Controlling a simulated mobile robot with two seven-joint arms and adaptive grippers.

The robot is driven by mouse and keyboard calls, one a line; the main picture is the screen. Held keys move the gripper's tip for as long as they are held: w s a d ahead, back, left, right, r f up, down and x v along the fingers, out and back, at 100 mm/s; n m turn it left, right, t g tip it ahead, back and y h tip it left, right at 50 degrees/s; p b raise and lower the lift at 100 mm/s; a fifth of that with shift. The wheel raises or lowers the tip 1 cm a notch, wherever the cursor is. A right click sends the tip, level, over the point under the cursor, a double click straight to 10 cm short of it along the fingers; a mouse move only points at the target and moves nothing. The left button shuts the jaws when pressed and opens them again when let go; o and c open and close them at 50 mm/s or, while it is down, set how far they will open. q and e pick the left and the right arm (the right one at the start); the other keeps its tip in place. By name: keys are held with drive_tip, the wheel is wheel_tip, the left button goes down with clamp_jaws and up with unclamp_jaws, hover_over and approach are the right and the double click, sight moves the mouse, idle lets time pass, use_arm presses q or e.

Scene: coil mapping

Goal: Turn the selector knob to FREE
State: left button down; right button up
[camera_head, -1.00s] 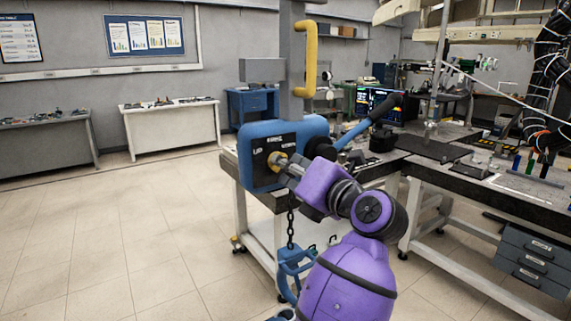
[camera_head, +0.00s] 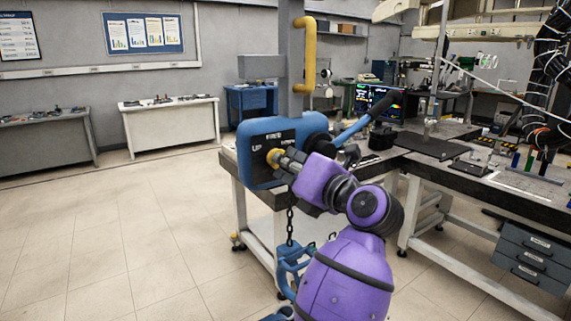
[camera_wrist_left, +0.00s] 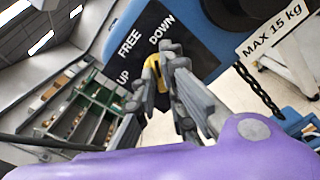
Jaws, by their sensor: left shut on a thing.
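The yellow selector knob (camera_head: 274,158) sticks out from the black label plate (camera_head: 272,142) on the front of the blue hoist body (camera_head: 254,177). In the left wrist view the plate (camera_wrist_left: 192,58) reads UP, FREE and DOWN around the knob (camera_wrist_left: 153,72), with FREE between the other two. My left gripper (camera_head: 280,161) is shut on the knob. In the left wrist view its grey fingers (camera_wrist_left: 156,80) lie on either side of the knob and hide part of it. I cannot tell which label the knob points to. My right gripper is not in view.
A blue lever (camera_head: 358,122) with a black grip reaches out right of the hoist body. A chain (camera_head: 290,225) hangs below to a blue hook piece (camera_head: 290,265). A workbench (camera_head: 480,180) stands at right. Open floor (camera_head: 110,235) lies to the left.

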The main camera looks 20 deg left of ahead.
use_arm(q)
drive_tip(key=shift+n+b, duration=1.7)
drive_tip(key=shift+n, duration=1.9)
drive_tip(key=c, duration=1.8)
unclamp_jaws()
drive_tip(key=v, duration=1.2)
